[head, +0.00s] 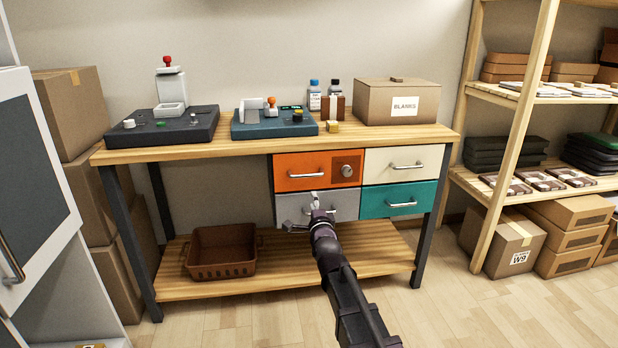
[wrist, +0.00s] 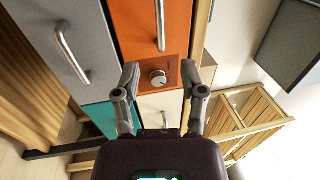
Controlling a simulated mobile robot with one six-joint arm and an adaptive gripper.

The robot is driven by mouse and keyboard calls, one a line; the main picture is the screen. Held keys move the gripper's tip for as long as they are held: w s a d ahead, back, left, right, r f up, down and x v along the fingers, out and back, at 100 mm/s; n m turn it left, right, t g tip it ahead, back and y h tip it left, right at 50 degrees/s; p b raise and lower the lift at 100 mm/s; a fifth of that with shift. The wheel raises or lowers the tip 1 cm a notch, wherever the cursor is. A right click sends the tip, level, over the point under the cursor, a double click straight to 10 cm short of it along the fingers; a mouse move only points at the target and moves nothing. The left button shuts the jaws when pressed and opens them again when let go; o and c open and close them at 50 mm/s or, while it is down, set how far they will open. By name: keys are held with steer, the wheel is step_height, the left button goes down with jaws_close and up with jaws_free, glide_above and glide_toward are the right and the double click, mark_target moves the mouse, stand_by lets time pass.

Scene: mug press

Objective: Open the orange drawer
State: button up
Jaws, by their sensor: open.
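The orange drawer (head: 290,183) is the upper left of the drawer fronts under the bench and looks flush with the others. It has a silver bar handle (head: 307,174), and on its right a brown-orange panel with a round knob (head: 347,171). My gripper (head: 316,198) is just below and in front of it, over the grey drawer. In the wrist view, which is turned sideways, my open gripper (wrist: 160,72) frames the knob (wrist: 158,78) between its fingers. The orange front (wrist: 138,30) and its handle (wrist: 161,25) lie beyond the fingertips. Nothing is held.
A grey drawer (head: 340,205), a cream drawer (head: 380,162) and a teal drawer (head: 375,201) adjoin it, each with a bar handle. The bench top (head: 240,144) carries devices, bottles and a cardboard box (head: 375,105). A brown crate (head: 222,272) sits on the lower shelf.

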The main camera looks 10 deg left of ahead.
mark_target(306, 175)
steer(key=shift+w, duration=0.1)
steer(key=p+x, duration=0.2)
steer(key=x, duration=1.1)
steer(key=shift+w+a, duration=0.1)
steer(key=shift+w, duration=0.2)
steer(key=shift+c, duration=0.2)
